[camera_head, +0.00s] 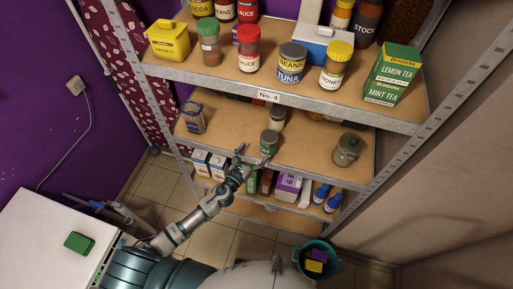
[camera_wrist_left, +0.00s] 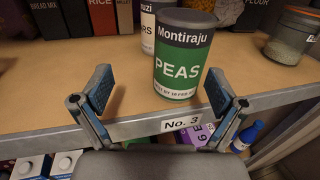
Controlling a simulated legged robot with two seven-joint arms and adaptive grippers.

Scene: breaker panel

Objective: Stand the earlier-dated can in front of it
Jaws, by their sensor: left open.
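A green and white can labelled Montiraju PEAS (camera_wrist_left: 184,58) stands upright near the front edge of the No. 3 shelf (camera_head: 222,139); the head view also shows this can (camera_head: 269,144). Small print on its lower band starts like "best by", but I cannot read the full date. A second can (camera_wrist_left: 148,30) with a white label, partly hidden, stands close behind it; it also shows in the head view (camera_head: 278,119). My left gripper (camera_head: 253,156) is open and empty at the shelf edge, just in front of the peas can. My right gripper is not in view.
Boxes line the back in the wrist view. The upper No. 4 shelf (camera_head: 215,76) overhangs this one. Bare board lies on both sides of the cans.

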